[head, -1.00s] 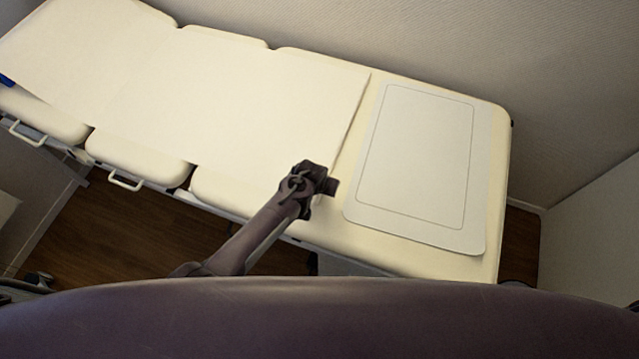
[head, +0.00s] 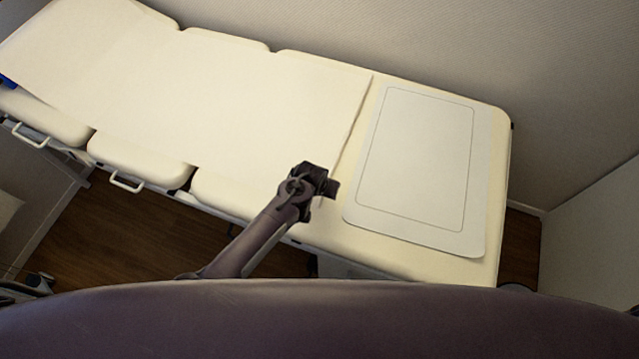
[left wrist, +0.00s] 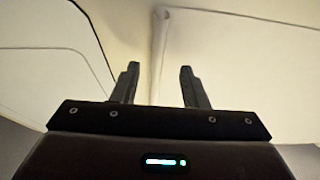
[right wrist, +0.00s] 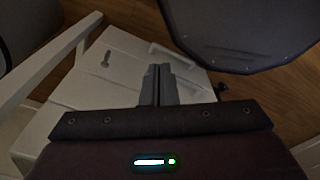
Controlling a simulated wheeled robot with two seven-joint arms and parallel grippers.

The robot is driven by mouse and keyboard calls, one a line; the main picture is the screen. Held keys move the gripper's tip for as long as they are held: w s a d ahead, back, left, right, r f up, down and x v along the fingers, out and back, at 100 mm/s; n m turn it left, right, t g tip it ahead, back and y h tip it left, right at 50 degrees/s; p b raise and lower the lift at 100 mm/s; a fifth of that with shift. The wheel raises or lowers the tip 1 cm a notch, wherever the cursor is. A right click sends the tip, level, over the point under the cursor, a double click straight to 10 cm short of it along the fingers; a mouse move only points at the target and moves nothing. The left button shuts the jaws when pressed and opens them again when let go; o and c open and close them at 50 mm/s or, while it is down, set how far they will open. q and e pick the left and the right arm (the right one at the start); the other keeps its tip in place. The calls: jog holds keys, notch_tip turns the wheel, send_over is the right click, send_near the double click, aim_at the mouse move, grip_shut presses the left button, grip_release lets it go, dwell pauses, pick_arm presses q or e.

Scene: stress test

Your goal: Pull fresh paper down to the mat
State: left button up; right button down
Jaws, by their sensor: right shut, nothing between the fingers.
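The white paper (head: 230,105) lies along the couch from the upper left. Its right edge stops short of the mat, and a strip of bare couch shows between them. The pale mat (head: 415,160), with a thin outline, lies flat at the couch's right end. My left gripper (head: 328,187) is over the near side of the couch, by the paper's near right corner. In the left wrist view it (left wrist: 160,85) is open, with the paper's edge running between its fingers; I cannot tell whether they touch it. My right gripper (right wrist: 158,85) is shut and empty, away from the couch.
The cream couch (head: 325,232) has white side handles (head: 126,182) on its near side. Walls (head: 450,45) stand behind and to the right. In the right wrist view, a white surface (right wrist: 90,90) with a small grey object (right wrist: 106,59) lies below my gripper, above the wooden floor.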

aim_at(318, 199)
pick_arm(q)
jog(key=shift+v, duration=3.05)
